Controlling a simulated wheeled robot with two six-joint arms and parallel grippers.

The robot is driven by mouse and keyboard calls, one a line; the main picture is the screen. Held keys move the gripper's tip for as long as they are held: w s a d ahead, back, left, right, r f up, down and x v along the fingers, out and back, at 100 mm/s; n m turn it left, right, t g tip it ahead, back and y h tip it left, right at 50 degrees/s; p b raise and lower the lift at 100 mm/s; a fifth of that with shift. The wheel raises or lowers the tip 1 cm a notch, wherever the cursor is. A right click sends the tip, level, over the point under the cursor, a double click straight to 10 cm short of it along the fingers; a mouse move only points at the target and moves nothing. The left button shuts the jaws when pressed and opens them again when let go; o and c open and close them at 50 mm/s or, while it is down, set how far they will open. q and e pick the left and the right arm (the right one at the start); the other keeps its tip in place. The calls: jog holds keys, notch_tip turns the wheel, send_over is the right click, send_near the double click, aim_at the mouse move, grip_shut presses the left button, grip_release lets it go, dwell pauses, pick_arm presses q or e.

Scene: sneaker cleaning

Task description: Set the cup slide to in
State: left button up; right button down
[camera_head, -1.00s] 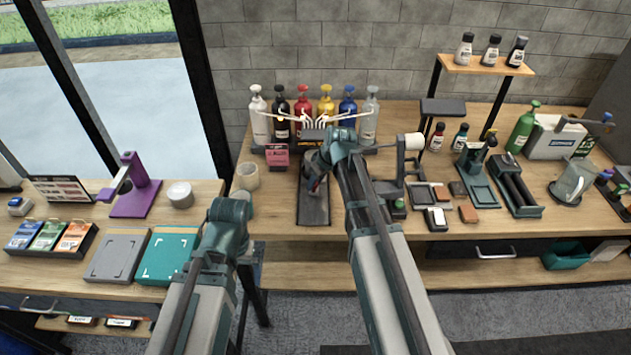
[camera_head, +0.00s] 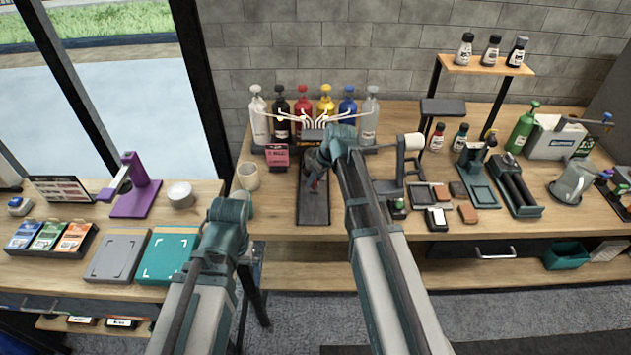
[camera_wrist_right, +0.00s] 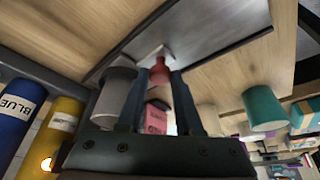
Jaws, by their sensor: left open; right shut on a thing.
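The cup slide shows in the head view as a dark flat plate (camera_head: 314,207) on the wooden bench, in front of the dispenser with coloured bottles. In the right wrist view it is a grey plate (camera_wrist_right: 205,32) with a small red knob (camera_wrist_right: 160,72). My right gripper (camera_wrist_right: 160,82) is shut on the red knob, a finger on either side. In the head view my right arm hides much of this gripper and the slide's back part. My left arm is at the lower left, away from the slide; its fingers cannot be made out.
Red (camera_head: 303,112), yellow (camera_head: 326,107) and blue (camera_head: 347,108) bottles stand behind the slide. A pink box (camera_head: 277,157) and a pale cup (camera_head: 248,177) stand to its left. A roll holder (camera_head: 413,142) and brushes crowd the right. The bench front left of the slide is clear.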

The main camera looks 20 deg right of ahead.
jog(key=w, duration=0.3)
jog(key=shift+d, duration=0.4)
jog(key=c, duration=0.6)
grip_release()
jog(key=shift+s, duration=0.1)
jog(key=p+v, duration=1.2)
jog(key=v, duration=0.1)
jog(key=shift+s+r+p, duration=0.2)
jog(key=shift+r+p, duration=0.15)
jog(key=shift+d, duration=0.1)
